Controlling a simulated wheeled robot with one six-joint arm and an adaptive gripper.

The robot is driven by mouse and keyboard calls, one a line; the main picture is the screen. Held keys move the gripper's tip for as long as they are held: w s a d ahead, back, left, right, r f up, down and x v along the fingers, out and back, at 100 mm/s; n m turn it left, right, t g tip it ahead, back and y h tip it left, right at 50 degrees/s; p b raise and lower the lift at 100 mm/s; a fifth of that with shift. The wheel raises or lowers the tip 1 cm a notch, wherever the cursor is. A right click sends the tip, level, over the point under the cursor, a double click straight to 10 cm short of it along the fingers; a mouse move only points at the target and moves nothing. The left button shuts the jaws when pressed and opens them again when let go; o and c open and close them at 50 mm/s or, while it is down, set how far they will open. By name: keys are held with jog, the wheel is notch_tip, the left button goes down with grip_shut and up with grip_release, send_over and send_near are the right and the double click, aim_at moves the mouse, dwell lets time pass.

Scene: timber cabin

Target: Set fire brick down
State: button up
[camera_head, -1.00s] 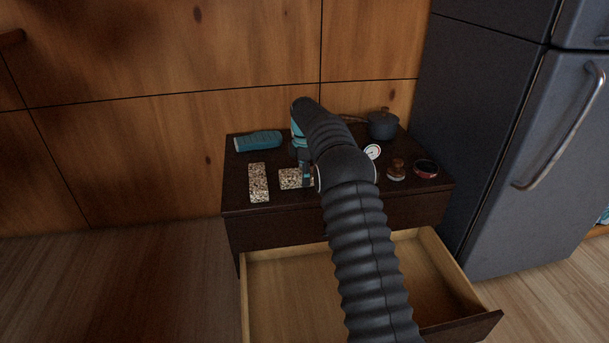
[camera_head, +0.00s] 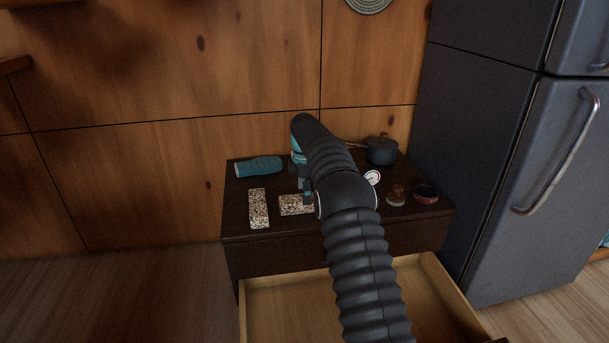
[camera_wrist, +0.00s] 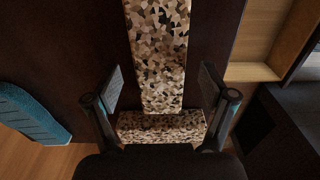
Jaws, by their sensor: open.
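Two tan, brown and black speckled bricks lie on the dark cabinet top. The right brick (camera_head: 292,206) lies crosswise under my gripper (camera_head: 304,190); its right end is hidden by my arm. The left brick (camera_head: 258,209) lies lengthwise, with a narrow gap between them. In the wrist view my gripper (camera_wrist: 161,88) is open, one finger on each side of the right brick (camera_wrist: 160,45). I see no clear contact between the fingers and it. The left brick (camera_wrist: 160,127) shows crosswise at the bottom of that view.
On the cabinet top (camera_head: 300,228) are a teal item (camera_head: 259,167), a dark pot (camera_head: 381,150), a white dial (camera_head: 373,177), a small brown item (camera_head: 396,195) and a red-rimmed round item (camera_head: 426,194). The drawer (camera_head: 285,305) stands open in front. A fridge (camera_head: 490,140) stands right.

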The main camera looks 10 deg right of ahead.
jog(key=s+r+m+t, duration=0.15)
jog(key=s+r, duration=0.25)
jog(key=r, duration=0.6)
jog(key=s+r+m, duration=0.3)
jog(key=s+r, duration=0.1)
jog(key=r, duration=0.6)
jog(key=s+r+m+t, duration=0.1)
jog(key=s+r+m, duration=0.4)
jog(key=s, duration=0.8)
jog(key=s+f+m+t, duration=0.1)
jog(key=s+f+m, duration=0.1)
jog(key=s, duration=0.8)
jog(key=s+f+m+t, duration=0.1)
jog(key=s+f+m, duration=0.2)
jog(key=s, duration=0.7)
jog(key=s+f+m+t, duration=0.1)
jog(key=s+f+m, duration=0.2)
jog(key=s, duration=0.7)
notch_tip(320, 180, down, 3)
jog(key=shift+s+r, duration=0.15)
jog(key=shift+s, duration=0.1)
jog(key=shift+m, duration=0.25)
